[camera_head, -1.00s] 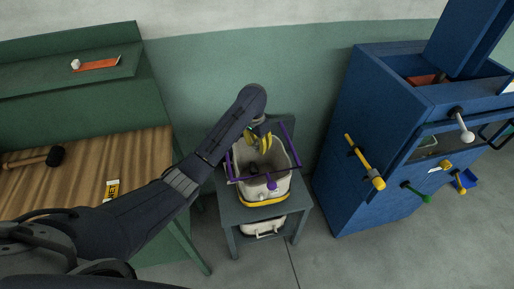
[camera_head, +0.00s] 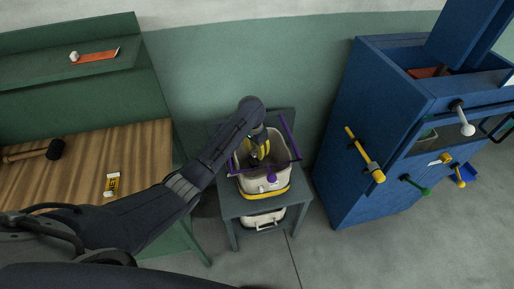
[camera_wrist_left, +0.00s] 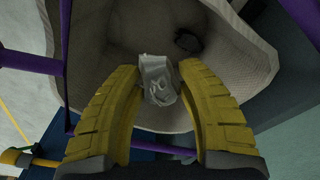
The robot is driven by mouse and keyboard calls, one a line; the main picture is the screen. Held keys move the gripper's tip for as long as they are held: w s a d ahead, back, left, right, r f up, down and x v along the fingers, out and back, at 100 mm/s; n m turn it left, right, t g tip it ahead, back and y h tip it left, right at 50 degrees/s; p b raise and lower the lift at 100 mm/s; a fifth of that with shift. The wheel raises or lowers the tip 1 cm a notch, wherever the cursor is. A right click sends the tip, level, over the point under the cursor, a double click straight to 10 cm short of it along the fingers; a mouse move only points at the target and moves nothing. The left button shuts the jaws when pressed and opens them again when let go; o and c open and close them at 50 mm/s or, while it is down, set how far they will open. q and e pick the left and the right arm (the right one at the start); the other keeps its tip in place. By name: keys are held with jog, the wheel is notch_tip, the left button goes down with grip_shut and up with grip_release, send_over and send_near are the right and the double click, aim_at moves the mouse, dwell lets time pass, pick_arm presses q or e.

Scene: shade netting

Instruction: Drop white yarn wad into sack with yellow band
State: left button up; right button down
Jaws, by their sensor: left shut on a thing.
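The sack with the yellow band (camera_head: 255,188) is a pale open-topped container with a purple frame, standing upright on a small grey table. My left gripper (camera_wrist_left: 160,82) has yellow fingers shut on a pale grey-white crumpled wad, the white yarn wad (camera_wrist_left: 158,75). In the head view the left gripper (camera_head: 259,152) points down into the sack's mouth. In the left wrist view the sack's inner wall (camera_wrist_left: 235,45) surrounds the wad from behind, and a small dark lump (camera_wrist_left: 188,41) lies inside the sack. My right gripper is not seen.
A second pale container (camera_head: 262,220) sits under the small table (camera_head: 232,208). A blue cabinet (camera_head: 350,110) with coloured handles stands to the right. A wooden bench (camera_head: 85,160) with a mallet (camera_head: 50,151) and yellow label (camera_head: 112,183) is to the left.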

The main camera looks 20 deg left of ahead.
aim_at(255, 150)
pick_arm(q)
jog(key=o, duration=0.8)
jog(key=shift+o, duration=0.2)
notch_tip(255, 150, up, 12)
jog(key=s, duration=0.1)
jog(key=shift+s+a, duration=0.15)
jog(key=shift+a, duration=0.2)
jog(key=shift+f, duration=0.1)
dwell(0.3)
